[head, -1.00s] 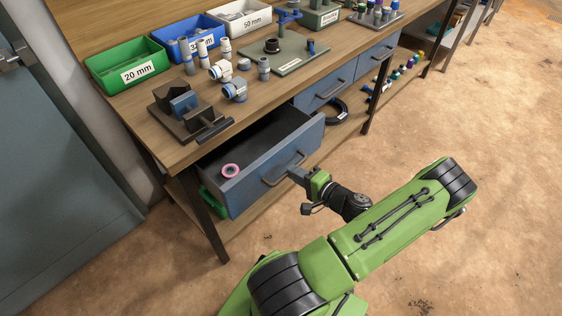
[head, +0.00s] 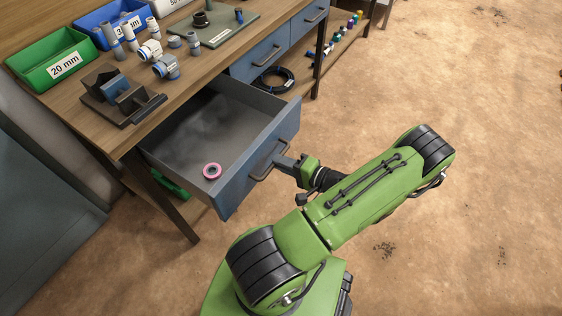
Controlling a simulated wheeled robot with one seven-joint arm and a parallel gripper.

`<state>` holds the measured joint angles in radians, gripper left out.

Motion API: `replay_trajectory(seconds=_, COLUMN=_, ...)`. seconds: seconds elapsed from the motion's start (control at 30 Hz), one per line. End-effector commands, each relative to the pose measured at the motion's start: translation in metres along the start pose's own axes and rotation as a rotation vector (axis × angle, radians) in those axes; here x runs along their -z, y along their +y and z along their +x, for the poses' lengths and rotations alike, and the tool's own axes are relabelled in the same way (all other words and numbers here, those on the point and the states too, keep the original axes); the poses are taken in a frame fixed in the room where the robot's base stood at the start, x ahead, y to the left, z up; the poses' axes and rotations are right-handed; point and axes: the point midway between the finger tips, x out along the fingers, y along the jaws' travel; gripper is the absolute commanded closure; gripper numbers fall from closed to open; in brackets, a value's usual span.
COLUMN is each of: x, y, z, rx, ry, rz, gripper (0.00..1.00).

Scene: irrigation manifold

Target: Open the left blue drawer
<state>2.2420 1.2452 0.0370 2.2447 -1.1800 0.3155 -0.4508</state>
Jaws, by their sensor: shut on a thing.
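The left blue drawer (head: 236,190) is pulled well out from under the wooden workbench. Its grey inside shows, with a pink ring-shaped roll (head: 212,171) lying near the front. The dark bar handle (head: 266,163) is on the drawer's front panel. My gripper (head: 284,163) is at the right part of this handle and is shut on it. The fingertips are small in the head view and partly merge with the handle.
On the workbench (head: 178,105) stand a dark vise (head: 120,97), several pipe fittings (head: 165,67), a green bin (head: 53,58) and a blue bin (head: 110,22). Other blue drawers (head: 262,55) to the right are shut. The floor (head: 440,240) at right is clear.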

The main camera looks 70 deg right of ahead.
Motion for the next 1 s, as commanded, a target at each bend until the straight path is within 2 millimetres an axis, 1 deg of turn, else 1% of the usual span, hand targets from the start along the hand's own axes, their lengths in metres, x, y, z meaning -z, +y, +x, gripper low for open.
replay_trajectory(seconds=0.23, x=0.000, y=0.001, z=0.000, rx=-0.002, ry=-0.001, rz=0.000, gripper=1.00)
replay_trajectory(seconds=0.27, x=0.000, y=0.001, z=0.000, rx=-0.002, ry=-0.001, rz=0.000, gripper=0.84)
replay_trajectory(seconds=0.4, x=0.000, y=0.001, z=0.000, rx=-0.001, ry=0.000, rz=0.000, gripper=0.63)
replay_trajectory(seconds=0.43, x=0.000, y=0.001, z=0.000, rx=-0.001, ry=0.000, rz=0.000, gripper=0.60)
replay_trajectory(seconds=0.83, x=0.000, y=0.000, z=-0.002, rx=0.000, ry=0.001, rz=0.000, gripper=0.60)
replay_trajectory(seconds=0.93, x=0.001, y=-0.001, z=-0.015, rx=-0.001, ry=0.005, rz=-0.001, gripper=0.60)
replay_trajectory(seconds=1.0, x=0.001, y=-0.002, z=-0.032, rx=-0.002, ry=0.006, rz=0.000, gripper=0.60)
